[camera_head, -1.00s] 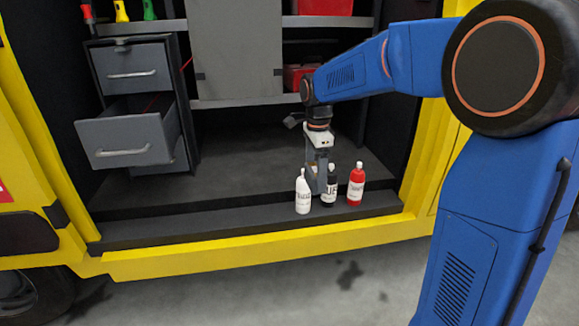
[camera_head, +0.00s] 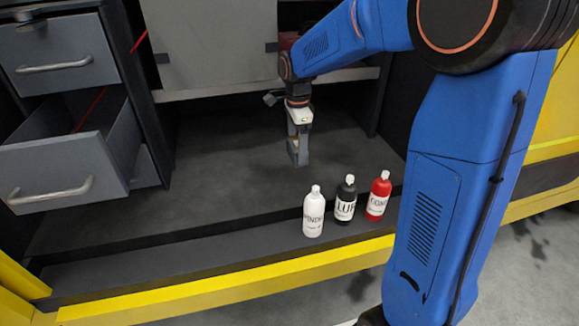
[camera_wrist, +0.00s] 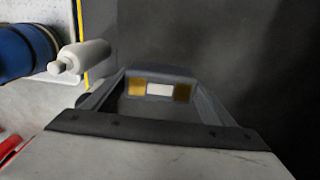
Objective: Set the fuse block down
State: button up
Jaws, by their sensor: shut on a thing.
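The fuse block (camera_wrist: 159,90) shows in the wrist view between my fingertips, with a white patch between two brass-yellow patches. My gripper (camera_head: 298,157) is shut on it, pointing down over the dark compartment floor (camera_head: 240,185) behind the bottles. In the head view the block is too small and covered by the fingers to make out clearly. I cannot tell whether its underside touches the floor.
White (camera_head: 314,212), black (camera_head: 345,200) and red (camera_head: 378,195) bottles stand on the front ledge, right of and nearer than my gripper. An open grey drawer (camera_head: 60,170) juts out at left. Floor left of my gripper is clear.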

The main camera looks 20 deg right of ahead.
jog(key=f, duration=0.6)
jog(key=shift+w+f, duration=0.2)
jog(key=shift+f, duration=1.9)
jog(key=shift+f, duration=0.15)
jog(key=o, duration=1.3)
